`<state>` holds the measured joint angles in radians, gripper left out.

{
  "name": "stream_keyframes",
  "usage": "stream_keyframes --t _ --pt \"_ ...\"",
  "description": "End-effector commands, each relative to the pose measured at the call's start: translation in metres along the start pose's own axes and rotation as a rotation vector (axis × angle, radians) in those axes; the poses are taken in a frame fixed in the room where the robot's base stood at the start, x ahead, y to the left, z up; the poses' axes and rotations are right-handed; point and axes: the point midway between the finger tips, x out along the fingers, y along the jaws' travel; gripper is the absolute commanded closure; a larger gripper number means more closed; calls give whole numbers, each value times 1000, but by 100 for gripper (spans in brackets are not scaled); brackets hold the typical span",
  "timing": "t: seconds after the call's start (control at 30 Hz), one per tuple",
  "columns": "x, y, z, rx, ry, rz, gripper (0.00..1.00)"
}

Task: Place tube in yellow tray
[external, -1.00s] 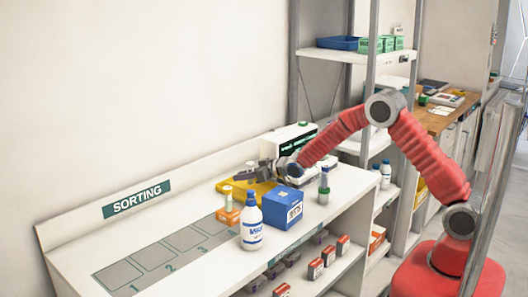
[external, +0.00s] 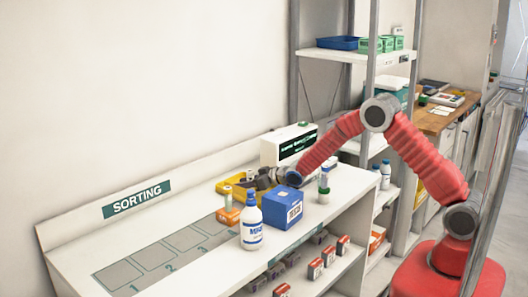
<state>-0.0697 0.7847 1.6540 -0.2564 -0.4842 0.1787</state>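The yellow tray (external: 228,184) lies on the white counter against the wall, partly hidden by my gripper. My gripper (external: 250,182) is low over the tray's right front part, behind the blue box; its fingers are too small and dark to tell open from shut, or whether anything is between them. One tube with a pale cap (external: 228,199) stands upright in an orange holder (external: 227,216) in front of the tray.
A blue box (external: 282,208) and a white bottle with a blue label (external: 251,228) stand near the counter's front edge. A white device with a dark screen (external: 289,146) stands behind my gripper. The numbered squares (external: 153,255) at the left are empty.

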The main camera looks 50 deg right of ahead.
Motion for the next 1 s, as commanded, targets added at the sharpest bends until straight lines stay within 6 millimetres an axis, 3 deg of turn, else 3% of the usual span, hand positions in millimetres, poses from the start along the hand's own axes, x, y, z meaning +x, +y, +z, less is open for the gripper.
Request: stream_keyframes --t 0.37,0.73,1.0 --pt "-9 0 -3 0 1 0 61" --pt "-54 0 -3 1 1 1 61" --pt "-70 0 -48 -1 4 1 61"
